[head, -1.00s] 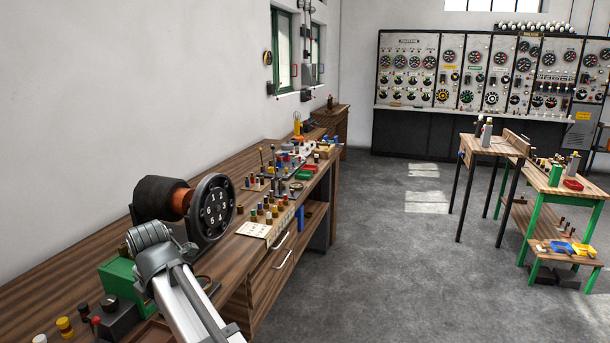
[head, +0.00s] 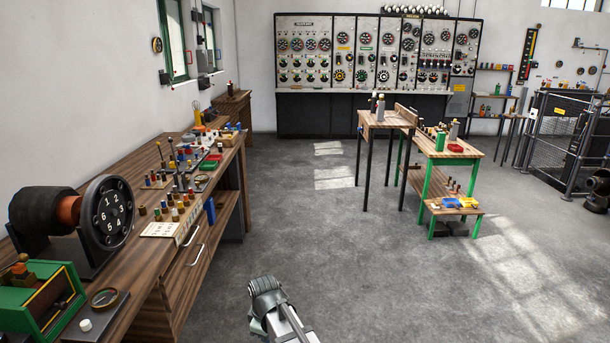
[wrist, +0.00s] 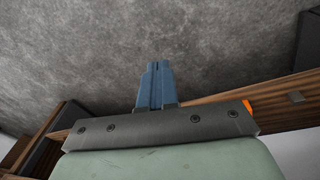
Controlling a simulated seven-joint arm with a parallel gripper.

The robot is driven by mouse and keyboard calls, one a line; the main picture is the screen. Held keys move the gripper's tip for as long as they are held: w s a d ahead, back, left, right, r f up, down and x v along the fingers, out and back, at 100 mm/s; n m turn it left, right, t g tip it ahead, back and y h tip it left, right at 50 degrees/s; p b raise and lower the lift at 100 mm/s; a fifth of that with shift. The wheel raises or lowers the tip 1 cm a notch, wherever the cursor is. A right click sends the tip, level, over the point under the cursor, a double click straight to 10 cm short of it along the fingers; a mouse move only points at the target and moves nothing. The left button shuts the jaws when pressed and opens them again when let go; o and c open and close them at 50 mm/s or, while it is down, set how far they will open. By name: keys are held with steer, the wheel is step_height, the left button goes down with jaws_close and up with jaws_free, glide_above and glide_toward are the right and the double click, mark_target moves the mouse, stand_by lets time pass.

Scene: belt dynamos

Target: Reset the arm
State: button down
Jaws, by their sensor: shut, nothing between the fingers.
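My gripper (wrist: 157,66) shows in the wrist view with its two blue fingers pressed together and nothing between them. It is over the grey floor (wrist: 70,45), with a wooden bench edge (wrist: 290,112) running behind it. In the head view my arm (head: 275,310) rises at the bottom middle, over open floor to the right of the workbench. The fingers are not visible in the head view.
The workbench (head: 150,262) on the left holds a dynamo with a numbered dial (head: 108,213), a green box (head: 40,298) and several small pegs. A wooden table (head: 378,118) and a green-legged table (head: 465,152) stand farther right. The middle floor is clear.

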steer(key=s+d+f+m+g, duration=0.1)
steer(key=s+d+f+m, duration=0.3)
steer(key=d, duration=0.5)
steer(key=s+d+f+m, duration=0.1)
steer(key=d+f+m, duration=0.45)
steer(key=d, duration=0.45)
steer(key=s+d+f+m+g, duration=0.1)
steer(key=s+d+f+m, duration=0.3)
steer(key=d, duration=0.5)
steer(key=s+f+g, duration=0.3)
steer(key=s+f, duration=0.7)
steer(key=s, duration=0.4)
steer(key=s+f+m+g, duration=0.1)
steer(key=s+f+g, duration=0.2)
steer(key=s+f, duration=0.7)
steer(key=s, duration=0.4)
steer(key=shift+s+d+h, duration=0.15)
steer(key=shift+s+h, duration=0.15)
steer(key=shift+s, duration=0.1)
